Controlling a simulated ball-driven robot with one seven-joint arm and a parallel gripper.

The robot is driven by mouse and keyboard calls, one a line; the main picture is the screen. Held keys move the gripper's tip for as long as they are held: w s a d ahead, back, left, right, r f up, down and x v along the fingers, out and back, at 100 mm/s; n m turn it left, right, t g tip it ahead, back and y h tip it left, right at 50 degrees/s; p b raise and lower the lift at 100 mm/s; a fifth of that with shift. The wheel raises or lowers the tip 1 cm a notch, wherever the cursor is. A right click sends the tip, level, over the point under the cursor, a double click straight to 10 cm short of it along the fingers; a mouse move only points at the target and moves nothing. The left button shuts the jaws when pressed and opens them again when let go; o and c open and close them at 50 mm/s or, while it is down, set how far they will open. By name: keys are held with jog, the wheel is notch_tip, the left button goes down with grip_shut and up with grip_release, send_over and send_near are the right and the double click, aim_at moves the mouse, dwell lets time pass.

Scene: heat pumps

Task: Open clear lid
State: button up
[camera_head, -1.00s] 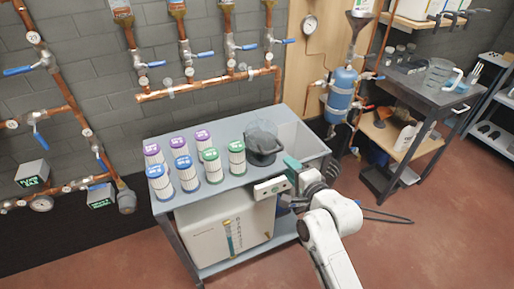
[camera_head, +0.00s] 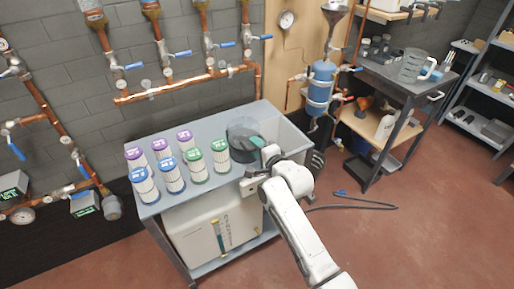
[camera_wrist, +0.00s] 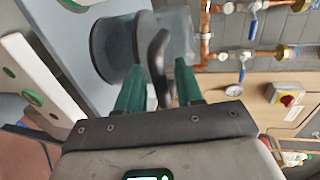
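A dark, round vessel with a clear, see-through upper part (camera_head: 244,130) stands on the grey table, right of the filter cartridges. In the wrist view the clear part (camera_wrist: 178,32) shows beside the dark body (camera_wrist: 108,52), with a dark curved handle (camera_wrist: 157,50) standing out from it. My gripper (camera_head: 266,152) is at the vessel's near right side. In the wrist view its two green fingers (camera_wrist: 159,72) are apart, with the handle in the gap between them. Clear space shows beside the handle, so the fingers do not look closed on it. The arm partly hides the vessel's near side in the head view.
Several filter cartridges (camera_head: 170,175) with purple, blue and green tops stand left of the vessel. A clear bin or basin (camera_head: 284,140) lies at the table's right end. Copper pipes with valves (camera_head: 190,80) run along the wall behind. Floor to the right is mostly clear.

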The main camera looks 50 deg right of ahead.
jog(key=shift+c, duration=0.2)
grip_shut()
dwell(0.4)
